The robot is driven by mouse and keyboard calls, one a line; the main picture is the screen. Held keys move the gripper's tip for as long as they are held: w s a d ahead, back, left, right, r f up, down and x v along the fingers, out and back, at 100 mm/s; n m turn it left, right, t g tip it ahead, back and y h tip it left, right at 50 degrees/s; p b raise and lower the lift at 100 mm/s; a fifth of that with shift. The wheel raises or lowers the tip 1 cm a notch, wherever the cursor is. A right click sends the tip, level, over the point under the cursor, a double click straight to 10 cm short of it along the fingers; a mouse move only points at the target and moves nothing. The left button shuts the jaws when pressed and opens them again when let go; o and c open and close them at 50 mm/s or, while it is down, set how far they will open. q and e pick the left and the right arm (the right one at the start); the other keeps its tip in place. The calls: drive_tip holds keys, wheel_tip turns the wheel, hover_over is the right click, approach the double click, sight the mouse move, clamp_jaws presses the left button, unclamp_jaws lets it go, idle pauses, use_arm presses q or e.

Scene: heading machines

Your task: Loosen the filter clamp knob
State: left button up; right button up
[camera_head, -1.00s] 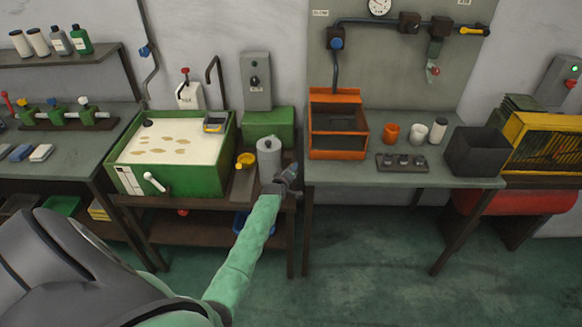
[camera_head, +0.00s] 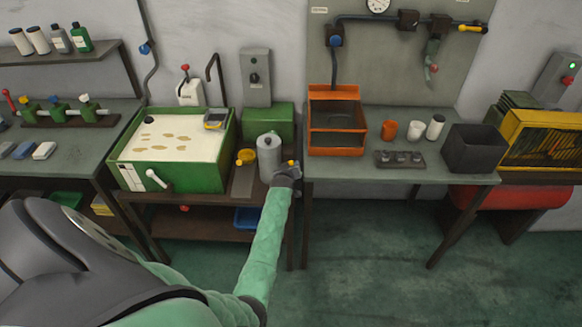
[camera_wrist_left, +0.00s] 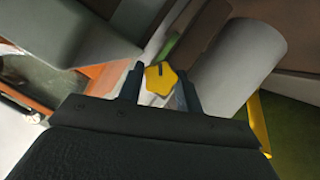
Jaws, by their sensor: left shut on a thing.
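The yellow, star-shaped filter clamp knob (camera_wrist_left: 160,77) sits between the two fingers of my left gripper (camera_wrist_left: 160,84) in the left wrist view, with a dark mark on its face. The gripper is shut on it. In the head view the small yellow knob (camera_head: 291,163) shows at the tip of my left gripper (camera_head: 288,169), just right of the grey filter canister (camera_head: 268,156). The canister stands upright and also shows in the wrist view (camera_wrist_left: 235,65). The clamp behind the knob is mostly hidden. My right gripper is out of view.
A grey table (camera_head: 350,174) with an orange open box (camera_head: 335,151) is close on the right. The floor in front is clear.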

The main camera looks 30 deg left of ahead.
use_arm(q)
drive_tip(key=shift+d+f, duration=0.1)
drive_tip(key=shift+f, duration=0.05)
idle(0.3)
drive_tip(key=o, duration=1)
drive_tip(key=shift+s, duration=0.1)
